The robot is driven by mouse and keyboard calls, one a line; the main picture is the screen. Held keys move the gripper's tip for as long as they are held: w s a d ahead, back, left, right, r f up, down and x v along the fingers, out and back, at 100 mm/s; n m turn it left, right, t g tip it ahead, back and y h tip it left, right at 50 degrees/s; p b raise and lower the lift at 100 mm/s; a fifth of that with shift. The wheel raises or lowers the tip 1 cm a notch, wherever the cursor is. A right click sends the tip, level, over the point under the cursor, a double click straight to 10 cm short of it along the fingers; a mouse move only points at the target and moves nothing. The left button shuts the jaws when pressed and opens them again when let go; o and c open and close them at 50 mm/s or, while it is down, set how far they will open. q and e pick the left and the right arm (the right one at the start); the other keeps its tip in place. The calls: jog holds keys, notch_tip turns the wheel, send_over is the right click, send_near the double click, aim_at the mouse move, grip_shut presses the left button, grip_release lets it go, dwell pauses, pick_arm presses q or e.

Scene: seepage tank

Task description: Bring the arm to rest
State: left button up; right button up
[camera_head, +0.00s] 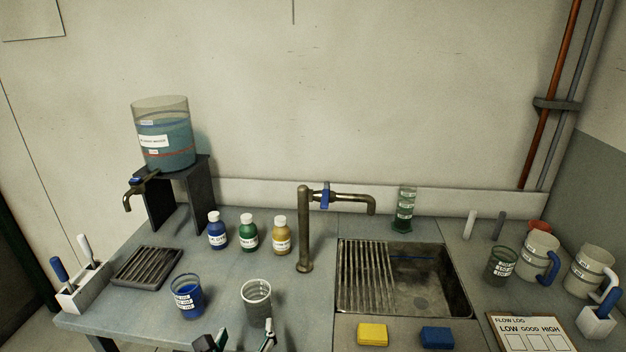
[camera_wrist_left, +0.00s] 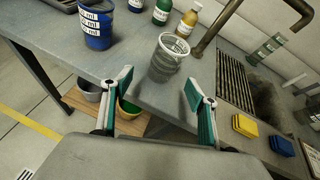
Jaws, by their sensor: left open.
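My left gripper (camera_head: 238,338) shows at the bottom edge of the head view, with its fingers apart and nothing between them. In the left wrist view its two green-padded fingers (camera_wrist_left: 158,84) are spread wide and empty. A clear, empty-looking cup (camera_head: 256,302) stands upright on the counter just beyond the fingertips. It also shows in the left wrist view (camera_wrist_left: 168,58), apart from the fingers. A cup of blue liquid (camera_head: 187,298) stands to its left. My right gripper is in neither view.
The counter holds a grated drip tray (camera_head: 148,268), several small bottles (camera_head: 249,236), a brass tap (camera_head: 304,235), a sink (camera_head: 425,278), yellow (camera_head: 373,335) and blue (camera_head: 436,337) sponges, and mugs (camera_head: 536,257). A tank (camera_head: 163,135) stands at the back left. Buckets (camera_wrist_left: 90,90) sit below the counter.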

pick_arm(q)
jog(key=s+a+f+n+g+y, duration=0.2)
jog(key=s+a+f+n+g, duration=0.15)
jog(key=s+a+n, duration=0.65)
jog(key=s+a+f+n+g+y, duration=0.1)
jog(key=s+a+f+n+g, duration=0.3)
jog(key=a+n, duration=0.95)
jog(key=d+f+n+t+h, duration=0.5)
jog(key=d+f+h, duration=0.1)
jog(key=d+f, duration=1.1)
jog(key=shift+f+h, duration=0.3)
jog(key=shift+f, duration=0.1)
